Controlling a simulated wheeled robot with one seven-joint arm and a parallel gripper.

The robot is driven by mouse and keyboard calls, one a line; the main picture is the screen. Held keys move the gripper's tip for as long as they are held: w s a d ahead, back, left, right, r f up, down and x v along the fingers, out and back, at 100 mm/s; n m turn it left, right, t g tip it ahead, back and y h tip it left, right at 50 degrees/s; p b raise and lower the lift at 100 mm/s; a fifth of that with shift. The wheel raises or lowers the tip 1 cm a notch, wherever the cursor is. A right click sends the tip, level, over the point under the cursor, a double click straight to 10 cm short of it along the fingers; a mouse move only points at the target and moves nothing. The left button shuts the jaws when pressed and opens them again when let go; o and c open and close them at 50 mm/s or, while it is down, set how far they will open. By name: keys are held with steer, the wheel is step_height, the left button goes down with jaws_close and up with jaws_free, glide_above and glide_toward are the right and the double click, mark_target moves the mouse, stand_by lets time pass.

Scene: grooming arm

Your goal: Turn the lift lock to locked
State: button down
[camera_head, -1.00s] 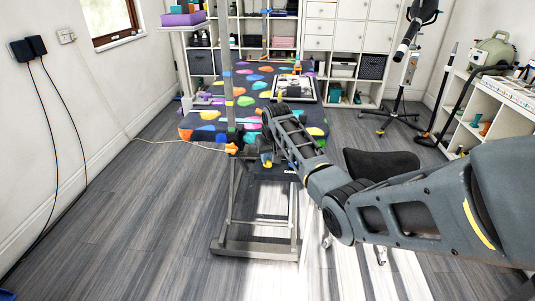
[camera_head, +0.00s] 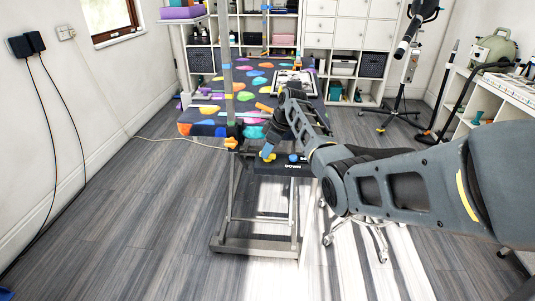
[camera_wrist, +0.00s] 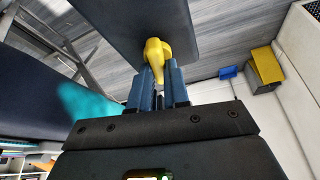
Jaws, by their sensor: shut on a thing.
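The lift lock is a yellow knob (camera_wrist: 156,52) on the underside-looking face of a dark panel in the wrist view. In the head view a bit of the yellow knob (camera_head: 268,158) shows at the left of the black control panel (camera_head: 291,169), in front of the grooming table (camera_head: 203,130). My gripper (camera_wrist: 159,84) has blue fingers on either side of the knob's narrow lever and is shut on it. In the head view my gripper (camera_head: 268,151) reaches down to the panel from above; the lock's marked position cannot be read.
A blue button (camera_head: 293,158) and the word DOWN are on the panel, right of the knob. A grey post (camera_head: 228,80) with an orange knob (camera_head: 231,143) rises at the table's left. A framed board (camera_head: 294,84) lies on the table.

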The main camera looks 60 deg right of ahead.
steer(key=shift+n+g+y+b, duration=0.35)
steer(key=shift+n+b, duration=0.3)
steer(key=shift+n, duration=0.55)
steer(key=c, duration=1.1)
jaws_free()
steer(key=shift+b+v, duration=0.3)
steer(key=shift+v, duration=3.6)
steer(key=shift+s+d+f, duration=0.1)
